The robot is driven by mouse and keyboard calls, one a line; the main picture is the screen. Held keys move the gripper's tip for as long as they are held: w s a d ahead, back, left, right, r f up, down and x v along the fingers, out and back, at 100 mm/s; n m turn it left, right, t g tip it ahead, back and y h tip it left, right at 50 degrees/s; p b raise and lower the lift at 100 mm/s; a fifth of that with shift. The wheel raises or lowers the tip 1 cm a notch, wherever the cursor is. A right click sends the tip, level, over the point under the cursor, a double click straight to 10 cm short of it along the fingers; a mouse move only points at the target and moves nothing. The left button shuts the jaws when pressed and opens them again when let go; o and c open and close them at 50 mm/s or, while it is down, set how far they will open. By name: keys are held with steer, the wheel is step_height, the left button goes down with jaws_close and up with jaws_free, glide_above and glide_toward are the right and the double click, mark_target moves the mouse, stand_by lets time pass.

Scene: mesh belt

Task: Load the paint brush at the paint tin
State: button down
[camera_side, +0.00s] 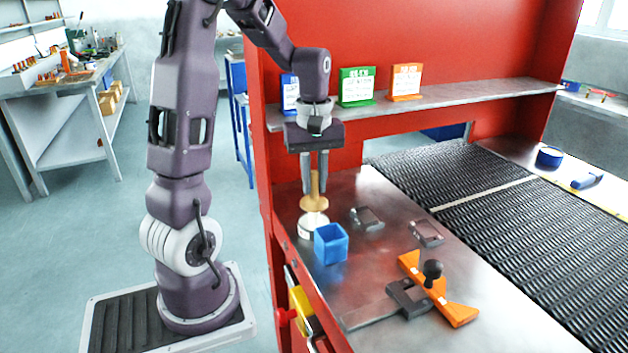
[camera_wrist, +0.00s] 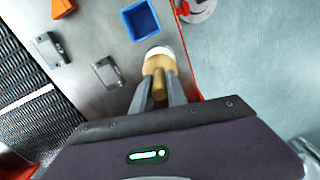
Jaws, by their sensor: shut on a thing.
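My gripper (camera_side: 314,190) is shut on the tan wooden handle of the paint brush (camera_side: 314,203), which widens into a round collar below the fingers. In the wrist view, the brush (camera_wrist: 157,66) sits between my gripper's fingers (camera_wrist: 158,90). The brush is roughly upright. Directly beneath it is a low, round, white-topped piece (camera_side: 313,226), probably the paint tin, near the left edge of the metal table. Its rim also shows beyond the brush in the wrist view (camera_wrist: 160,50). The brush hides part of it, and I cannot tell whether they touch.
An open blue box (camera_side: 331,244) stands close beside the brush. Grey metal blocks (camera_side: 367,219) and an orange bar with a black knob (camera_side: 455,311) lie farther right. A shelf with cards (camera_side: 430,98) runs behind, and the mesh belt (camera_side: 465,185) lies to the right.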

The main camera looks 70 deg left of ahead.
steer(key=shift+f, duration=0.1)
steer(key=shift+r, duration=3.55)
